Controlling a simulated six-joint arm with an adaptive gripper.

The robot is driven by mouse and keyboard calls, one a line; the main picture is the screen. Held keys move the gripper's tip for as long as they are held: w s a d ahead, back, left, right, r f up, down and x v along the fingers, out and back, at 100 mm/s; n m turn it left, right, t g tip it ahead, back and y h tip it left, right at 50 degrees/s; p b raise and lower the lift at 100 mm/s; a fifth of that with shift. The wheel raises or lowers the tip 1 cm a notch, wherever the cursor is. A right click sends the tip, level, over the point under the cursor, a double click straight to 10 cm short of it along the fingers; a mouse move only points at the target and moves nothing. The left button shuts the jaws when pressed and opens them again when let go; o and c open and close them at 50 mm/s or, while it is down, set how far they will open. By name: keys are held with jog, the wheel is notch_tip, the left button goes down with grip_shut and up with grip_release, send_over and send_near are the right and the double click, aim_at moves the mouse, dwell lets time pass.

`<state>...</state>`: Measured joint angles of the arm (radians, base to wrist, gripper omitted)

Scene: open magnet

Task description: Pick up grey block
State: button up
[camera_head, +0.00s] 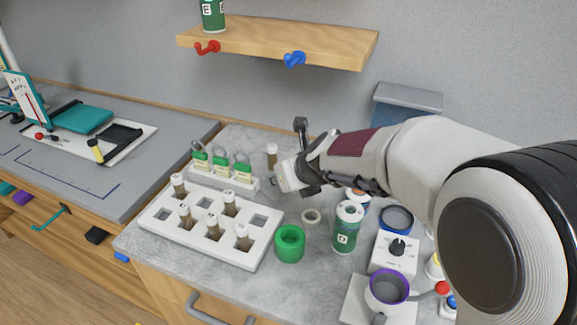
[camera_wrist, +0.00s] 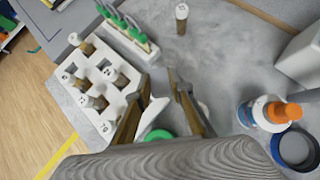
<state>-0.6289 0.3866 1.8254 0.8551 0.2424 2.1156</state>
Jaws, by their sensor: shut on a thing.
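My gripper (camera_head: 285,180) reaches in from the right and hangs over the grey counter, behind the white vial rack. It is shut on a pale grey block (camera_head: 289,176), which is tilted and partly covered by the fingers. In the wrist view, my gripper (camera_wrist: 160,115) has a finger on each side of a pale piece (camera_wrist: 151,116) that seems to be the same block. The large grey ribbed shape at the bottom of that view hides what lies below. I cannot tell how far the block is above the counter.
The vial rack (camera_head: 159,221) holds several brown vials; a padlock stand (camera_head: 243,187) is behind it. A lone vial (camera_head: 272,155) stands near. A shelf (camera_head: 330,50) hangs above.

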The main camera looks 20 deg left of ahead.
jog(key=s, duration=0.6)
jog(key=shift+s, duration=0.15)
